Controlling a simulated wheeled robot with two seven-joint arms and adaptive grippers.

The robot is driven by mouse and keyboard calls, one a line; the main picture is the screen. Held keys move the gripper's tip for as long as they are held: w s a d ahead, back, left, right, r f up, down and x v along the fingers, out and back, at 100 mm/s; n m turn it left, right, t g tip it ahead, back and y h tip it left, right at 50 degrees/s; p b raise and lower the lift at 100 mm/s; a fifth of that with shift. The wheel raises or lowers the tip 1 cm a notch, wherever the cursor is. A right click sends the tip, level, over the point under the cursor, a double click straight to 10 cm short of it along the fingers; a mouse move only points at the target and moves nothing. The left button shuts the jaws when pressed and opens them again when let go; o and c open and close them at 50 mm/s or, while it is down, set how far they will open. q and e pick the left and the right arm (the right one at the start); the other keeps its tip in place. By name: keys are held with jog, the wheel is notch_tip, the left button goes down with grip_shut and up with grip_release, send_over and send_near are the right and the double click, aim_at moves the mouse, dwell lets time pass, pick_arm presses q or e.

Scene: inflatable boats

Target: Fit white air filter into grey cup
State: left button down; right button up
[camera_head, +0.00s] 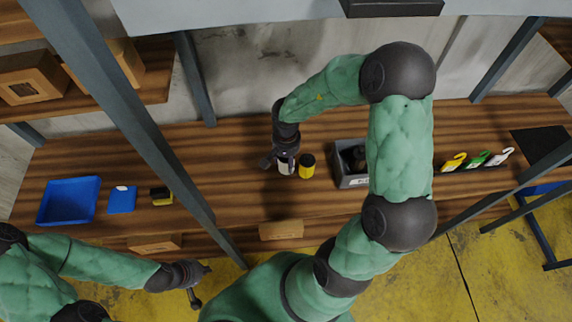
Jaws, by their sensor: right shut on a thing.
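My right gripper (285,154) points down over the middle of the wooden bench and is shut on a small, pale cylinder (286,167), which looks like the white air filter. The gripper covers its upper part. I cannot make out a separate grey cup, and I cannot tell whether the filter touches anything beneath it. A yellow cylinder with a black top (307,167) stands close to the right of the filter. My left gripper (203,284) is open and empty, low in front of the bench's front edge.
A grey bin (345,178) with dark contents stands right of the yellow cylinder. Yellow, green and white hooked items (480,160) lie further right. A blue tray (68,201), a blue pad (122,201) and a yellow-black item (161,196) lie left. A slanted metal post (150,140) crosses the view.

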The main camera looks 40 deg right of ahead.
aim_at(286, 163)
jog(key=shift+w+d+f, duration=0.15)
jog(key=shift+w+f, duration=0.1)
jog(key=shift+f, duration=0.1)
jog(key=f, duration=0.1)
jog(key=f+b, duration=0.2)
jog(key=f, duration=0.1)
jog(key=shift+w+d, duration=0.2)
jog(key=shift+w, duration=0.05)
jog(key=shift+r, duration=0.15)
jog(key=o, duration=1.3)
jog(key=shift+c, duration=0.2)
